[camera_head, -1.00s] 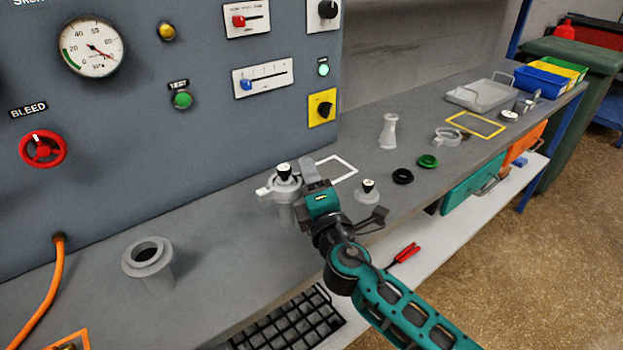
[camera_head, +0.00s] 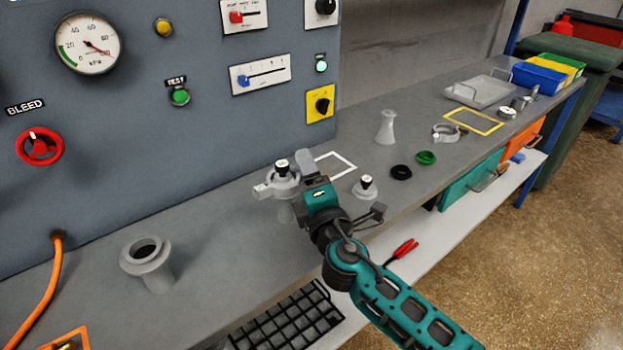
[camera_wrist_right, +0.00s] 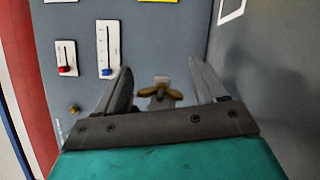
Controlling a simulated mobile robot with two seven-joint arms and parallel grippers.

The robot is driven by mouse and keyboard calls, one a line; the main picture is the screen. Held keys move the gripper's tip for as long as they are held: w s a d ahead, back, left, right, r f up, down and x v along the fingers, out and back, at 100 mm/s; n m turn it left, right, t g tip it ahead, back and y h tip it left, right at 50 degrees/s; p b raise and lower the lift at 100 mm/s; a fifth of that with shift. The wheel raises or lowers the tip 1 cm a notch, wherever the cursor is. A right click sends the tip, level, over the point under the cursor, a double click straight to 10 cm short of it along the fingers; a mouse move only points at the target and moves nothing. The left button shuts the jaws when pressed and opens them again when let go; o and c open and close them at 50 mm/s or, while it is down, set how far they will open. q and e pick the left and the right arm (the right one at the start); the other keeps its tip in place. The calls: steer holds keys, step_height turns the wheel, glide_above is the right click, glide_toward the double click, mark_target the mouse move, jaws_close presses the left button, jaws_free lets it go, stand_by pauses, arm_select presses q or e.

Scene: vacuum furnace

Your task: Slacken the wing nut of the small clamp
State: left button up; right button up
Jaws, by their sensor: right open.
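The small clamp (camera_head: 263,190) is light grey and sits around a flanged fitting with a black-topped knob on the bench. My right gripper (camera_head: 307,163) is beside this fitting, on its right in the head view. In the right wrist view the brass wing nut (camera_wrist_right: 160,93) shows between the two fingers of my right gripper (camera_wrist_right: 167,85), with gaps on both sides. The gripper is open and the fingers do not touch the nut in that view. The wing nut is hidden or too small to make out in the head view. My left gripper is not in view.
The furnace panel (camera_head: 200,130) rises behind the bench. A second black-knobbed fitting (camera_head: 365,188) stands close to the right of my gripper. An empty grey flanged port (camera_head: 148,262) is at left.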

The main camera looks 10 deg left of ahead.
steer(key=v, duration=1.1)
steer(key=shift+s+d+f, duration=0.15)
steer(key=shift+s+d, duration=0.05)
steer(key=shift+s, duration=0.15)
steer(key=shift+s+d, duration=0.2)
steer(key=shift+s, duration=0.35)
